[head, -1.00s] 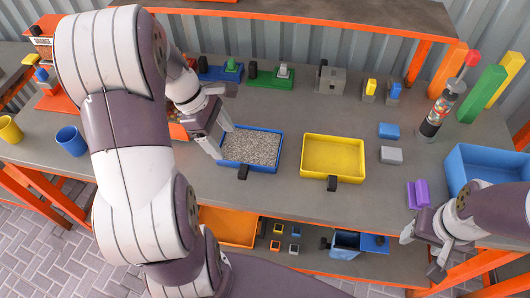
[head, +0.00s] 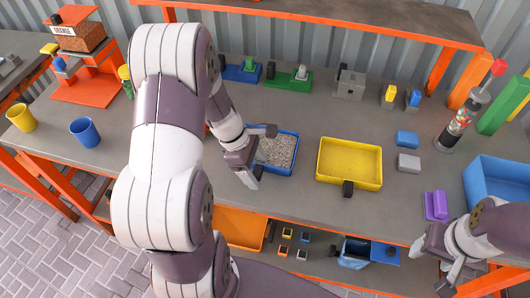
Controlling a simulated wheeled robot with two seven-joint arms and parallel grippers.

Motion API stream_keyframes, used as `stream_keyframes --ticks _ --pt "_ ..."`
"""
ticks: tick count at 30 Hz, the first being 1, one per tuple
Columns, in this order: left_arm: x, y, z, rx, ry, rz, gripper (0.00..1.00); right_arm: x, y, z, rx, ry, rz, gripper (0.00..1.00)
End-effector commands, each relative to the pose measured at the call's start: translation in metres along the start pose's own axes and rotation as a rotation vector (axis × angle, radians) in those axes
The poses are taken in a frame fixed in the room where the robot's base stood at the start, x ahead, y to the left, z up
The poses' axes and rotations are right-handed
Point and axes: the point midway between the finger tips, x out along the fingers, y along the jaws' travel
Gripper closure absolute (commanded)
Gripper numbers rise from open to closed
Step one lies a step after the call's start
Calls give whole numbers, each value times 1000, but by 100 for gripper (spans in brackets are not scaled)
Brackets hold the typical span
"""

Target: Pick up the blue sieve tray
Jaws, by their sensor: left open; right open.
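The blue sieve tray (head: 284,151) sits on the grey workbench, filled with grey granules, with a black handle (head: 258,172) on its front side. My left gripper (head: 259,156) is open at the tray's left end, with one fingertip over the tray's back-left part and the other near the front-left corner and handle. It hides the tray's left edge. I cannot tell whether it touches the tray. My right gripper (head: 445,262) is open and empty at the bench's front edge, far to the right.
A yellow tray (head: 349,162) with a black handle stands right of the sieve tray. Blue (head: 407,138) and grey (head: 409,163) blocks, a purple piece (head: 436,205) and a blue bin (head: 495,183) lie further right. Green and blue fixtures stand behind. Orange trays and small parts are on the lower shelf.

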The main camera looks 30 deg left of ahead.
Motion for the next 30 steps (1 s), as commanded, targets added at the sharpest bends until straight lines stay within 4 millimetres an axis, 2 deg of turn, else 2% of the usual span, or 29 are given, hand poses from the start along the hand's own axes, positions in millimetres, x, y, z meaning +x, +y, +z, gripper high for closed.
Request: stream_keyframes --ticks 1,7,17,20,25,30 --pt "0 0 0 0 0 0 24 0 0 0 0 0 0 41" --pt "0 0 0 0 0 0 90 0 0 0 0 0 0 41" --pt "-4 1 2 0 0 2 91 -1 0 0 0 0 0 41" --pt "-14 1 6 2 -1 3 91 -3 0 0 0 0 0 41" --pt "-42 1 17 3 0 5 91 -8 0 -1 0 0 0 41" --pt "-54 -34 44 5 0 3 91 -8 0 -1 0 0 0 41"
